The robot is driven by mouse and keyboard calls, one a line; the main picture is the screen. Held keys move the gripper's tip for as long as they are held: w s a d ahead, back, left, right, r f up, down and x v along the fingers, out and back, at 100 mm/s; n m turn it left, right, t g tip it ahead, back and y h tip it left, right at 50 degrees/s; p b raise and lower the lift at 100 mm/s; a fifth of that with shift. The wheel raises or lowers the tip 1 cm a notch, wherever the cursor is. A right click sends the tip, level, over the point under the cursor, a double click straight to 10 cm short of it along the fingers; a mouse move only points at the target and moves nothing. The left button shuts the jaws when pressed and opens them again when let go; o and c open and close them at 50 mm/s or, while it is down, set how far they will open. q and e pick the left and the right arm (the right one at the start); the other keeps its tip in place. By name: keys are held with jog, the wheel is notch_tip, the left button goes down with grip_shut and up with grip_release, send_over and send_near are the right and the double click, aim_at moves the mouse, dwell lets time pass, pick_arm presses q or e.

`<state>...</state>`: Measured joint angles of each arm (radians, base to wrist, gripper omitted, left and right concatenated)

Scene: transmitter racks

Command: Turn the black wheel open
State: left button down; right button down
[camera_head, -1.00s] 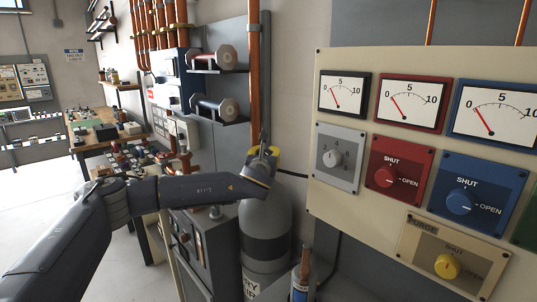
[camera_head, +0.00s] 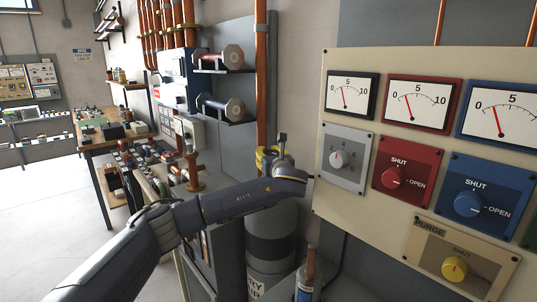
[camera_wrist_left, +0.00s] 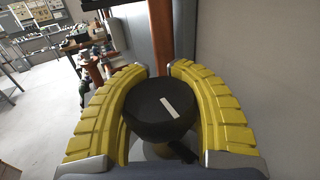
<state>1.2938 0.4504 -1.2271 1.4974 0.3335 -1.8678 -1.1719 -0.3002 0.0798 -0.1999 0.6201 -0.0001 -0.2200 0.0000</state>
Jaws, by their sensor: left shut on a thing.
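The black wheel (camera_wrist_left: 165,112) with a white strip on its top shows in the left wrist view, between the yellow fingers of my left gripper (camera_wrist_left: 160,70). The fingers curve around its left and right sides and grip it. In the head view my left gripper (camera_head: 268,156) is at the top of a grey cylinder (camera_head: 272,220) with a dark band. My gripper and wrist hide the wheel there. My right gripper is in neither view.
A beige panel (camera_head: 340,212) at right carries gauges and red (camera_head: 392,178), blue (camera_head: 468,204) and yellow (camera_head: 454,269) knobs. A smaller bottle (camera_head: 306,275) stands before the cylinder. A copper pipe (camera_head: 260,90) rises behind it. Shelves and a cluttered bench (camera_head: 105,140) stand left.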

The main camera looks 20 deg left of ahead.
pick_arm(q)
jog(key=shift+d+r, duration=0.1)
jog(key=shift+r, duration=0.05)
jog(key=c, duration=1.1)
grip_release()
jog(key=shift+s+r, duration=0.1)
jog(key=shift+s, duration=0.05)
jog(key=shift+c, duration=0.2)
jog(key=o, duration=0.5)
jog(key=v, duration=1.2)
